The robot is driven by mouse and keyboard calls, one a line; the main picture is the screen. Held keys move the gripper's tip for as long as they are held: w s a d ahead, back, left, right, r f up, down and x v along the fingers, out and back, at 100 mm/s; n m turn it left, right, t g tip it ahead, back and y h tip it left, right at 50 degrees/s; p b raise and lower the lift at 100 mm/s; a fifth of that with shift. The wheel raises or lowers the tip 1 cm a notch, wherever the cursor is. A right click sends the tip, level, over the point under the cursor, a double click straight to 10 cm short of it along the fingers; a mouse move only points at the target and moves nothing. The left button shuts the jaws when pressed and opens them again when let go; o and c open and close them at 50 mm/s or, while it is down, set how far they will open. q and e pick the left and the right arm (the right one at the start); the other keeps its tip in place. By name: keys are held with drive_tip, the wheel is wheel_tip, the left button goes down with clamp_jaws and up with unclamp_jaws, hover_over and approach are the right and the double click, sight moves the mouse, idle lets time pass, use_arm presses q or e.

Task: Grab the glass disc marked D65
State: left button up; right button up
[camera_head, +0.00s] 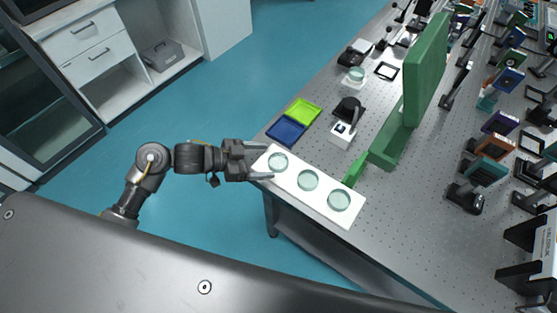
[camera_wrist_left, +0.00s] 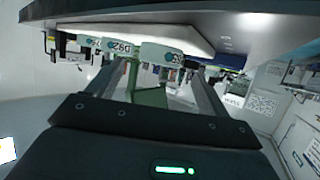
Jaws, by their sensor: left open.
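Three round glass discs stand in a row on a white rectangular block at the table's near edge: the left disc (camera_head: 278,162), the middle disc (camera_head: 308,180) and the right disc (camera_head: 339,200). Their markings cannot be read in the head view. In the left wrist view, white curved pieces with tilted labels (camera_wrist_left: 118,47) show past the fingers; I cannot firmly tell which is D65. My left gripper (camera_head: 268,161) is open and empty, its fingertips at the left end of the block, close to the left disc. My right gripper is not in view.
A blue tray (camera_head: 286,131) and a green tray (camera_head: 304,111) lie behind the block. Many optical mounts crowd the table's right side. The floor at left is clear.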

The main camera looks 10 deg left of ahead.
sight(276, 161)
use_arm(q)
drive_tip(key=shift+w+d, duration=0.1)
drive_tip(key=shift+d, duration=0.2)
drive_tip(key=p+x, duration=0.1)
drive_tip(key=x, duration=0.2)
drive_tip(key=shift+w+d+f, duration=0.15)
drive_tip(key=shift+w+d, duration=0.1)
drive_tip(key=shift+d, duration=0.05)
drive_tip(key=shift+w+d+f, duration=0.1)
drive_tip(key=shift+d+f, duration=0.1)
drive_tip(key=shift+d, duration=0.1)
